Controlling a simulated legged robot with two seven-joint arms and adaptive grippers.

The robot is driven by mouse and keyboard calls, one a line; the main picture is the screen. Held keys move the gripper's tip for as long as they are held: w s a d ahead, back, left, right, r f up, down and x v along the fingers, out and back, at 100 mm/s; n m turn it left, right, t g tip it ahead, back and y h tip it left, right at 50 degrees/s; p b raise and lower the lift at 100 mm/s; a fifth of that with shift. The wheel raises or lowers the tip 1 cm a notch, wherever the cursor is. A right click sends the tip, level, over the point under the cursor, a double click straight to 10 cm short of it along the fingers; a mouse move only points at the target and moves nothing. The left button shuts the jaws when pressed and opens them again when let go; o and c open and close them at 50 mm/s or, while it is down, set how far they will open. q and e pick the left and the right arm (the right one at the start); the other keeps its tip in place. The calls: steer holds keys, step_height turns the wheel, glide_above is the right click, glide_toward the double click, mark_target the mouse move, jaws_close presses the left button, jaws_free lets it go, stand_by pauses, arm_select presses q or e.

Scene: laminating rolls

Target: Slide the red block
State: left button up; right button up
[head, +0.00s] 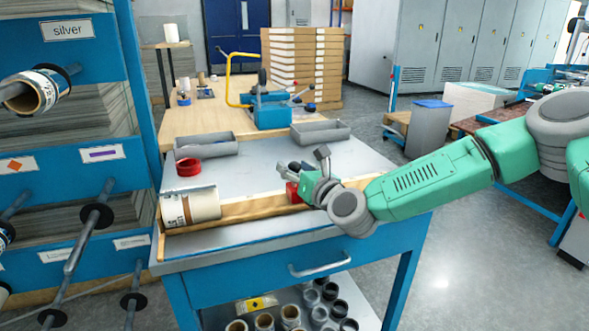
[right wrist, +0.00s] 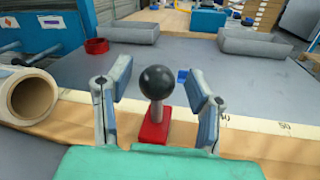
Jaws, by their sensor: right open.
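The red block (right wrist: 151,130) sits on the wooden measuring rail, with a black ball knob (right wrist: 156,82) on a metal post rising from it. In the head view the red block (head: 293,192) is partly hidden behind my right gripper (head: 305,172). My right gripper also shows in the right wrist view (right wrist: 158,95), open, with one finger on each side of the knob and a gap on both sides. The wooden rail (head: 250,209) runs along the table's front. My left gripper is not in view.
A white roll (head: 190,207) lies at the rail's left end. A red tape ring (head: 188,167) and two grey trays (head: 206,145) (head: 320,132) sit farther back on the table. The grey tabletop between (head: 245,180) is clear. A roll rack (head: 65,150) stands at left.

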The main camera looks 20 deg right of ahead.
steer(key=shift+a, duration=0.15)
jaws_close()
steer(key=a+b, duration=0.1)
steer(key=a, duration=0.4)
steer(key=a+b, duration=0.1)
steer(key=a, duration=0.4)
steer(key=a+b, duration=0.2)
steer(key=a, duration=0.3)
steer(key=shift+s+f, duration=0.1)
steer(key=shift+s, duration=0.2)
steer(key=shift+a, duration=0.25)
jaws_free()
steer(key=v, duration=1.2)
steer(key=shift+d, duration=0.1)
